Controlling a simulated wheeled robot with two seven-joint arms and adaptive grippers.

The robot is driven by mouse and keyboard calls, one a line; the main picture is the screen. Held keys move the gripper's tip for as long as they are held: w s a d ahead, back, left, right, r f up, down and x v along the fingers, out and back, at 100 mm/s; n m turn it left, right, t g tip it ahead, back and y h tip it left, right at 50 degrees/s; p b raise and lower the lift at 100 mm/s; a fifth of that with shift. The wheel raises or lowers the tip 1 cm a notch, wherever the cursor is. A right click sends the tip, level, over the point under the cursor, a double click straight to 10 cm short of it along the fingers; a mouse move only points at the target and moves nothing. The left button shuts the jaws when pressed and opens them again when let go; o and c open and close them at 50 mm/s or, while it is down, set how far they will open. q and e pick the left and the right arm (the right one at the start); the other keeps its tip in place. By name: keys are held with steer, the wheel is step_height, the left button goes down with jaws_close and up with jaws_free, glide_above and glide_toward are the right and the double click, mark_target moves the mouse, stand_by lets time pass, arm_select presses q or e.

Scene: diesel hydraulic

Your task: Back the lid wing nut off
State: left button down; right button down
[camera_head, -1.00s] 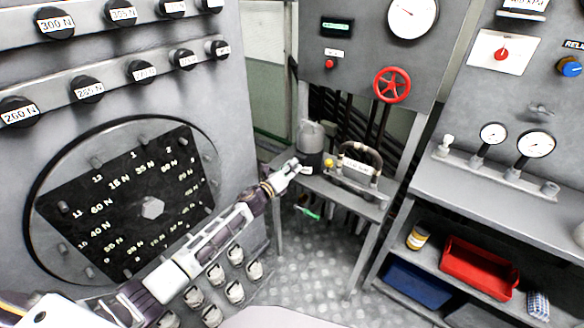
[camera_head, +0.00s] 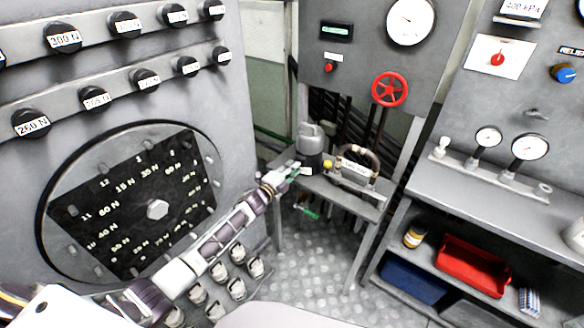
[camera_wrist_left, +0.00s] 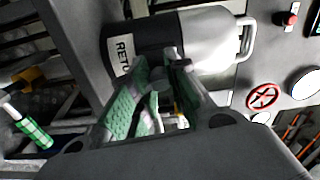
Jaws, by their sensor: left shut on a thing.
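A canister with a light grey top and a dark lower body (camera_head: 311,143) stands on the small bench in the middle of the head view. My left gripper (camera_head: 294,170) is at the canister's near left side. In the left wrist view its green-padded fingers (camera_wrist_left: 171,68) are shut on a small grey part at the canister's lid edge, apparently the wing nut. The fingers hide most of that part. My right gripper is not in view.
A handled unit (camera_head: 357,168) stands on the bench just right of the canister. A red handwheel (camera_head: 389,89) is on the panel above. The large dial plate (camera_head: 130,200) is left of my arm. A red bin (camera_head: 473,264) sits on the lower right shelf.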

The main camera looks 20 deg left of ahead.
arm_select(q)
steer(key=shift+n, duration=0.6)
steer(key=shift+n+p, duration=0.55)
steer(key=shift+n, duration=0.35)
steer(key=shift+n+p, duration=0.35)
steer(key=shift+n, duration=0.55)
steer(key=shift+n+p, duration=0.3)
steer(key=shift+n, duration=0.6)
steer(key=shift+n+p, duration=0.3)
steer(key=shift+n, duration=1)
steer(key=n, duration=0.2)
steer(key=shift+n+p, duration=0.3)
steer(key=shift+p, duration=0.1)
steer(key=shift+n, duration=1.3)
steer(key=shift+f, duration=0.1)
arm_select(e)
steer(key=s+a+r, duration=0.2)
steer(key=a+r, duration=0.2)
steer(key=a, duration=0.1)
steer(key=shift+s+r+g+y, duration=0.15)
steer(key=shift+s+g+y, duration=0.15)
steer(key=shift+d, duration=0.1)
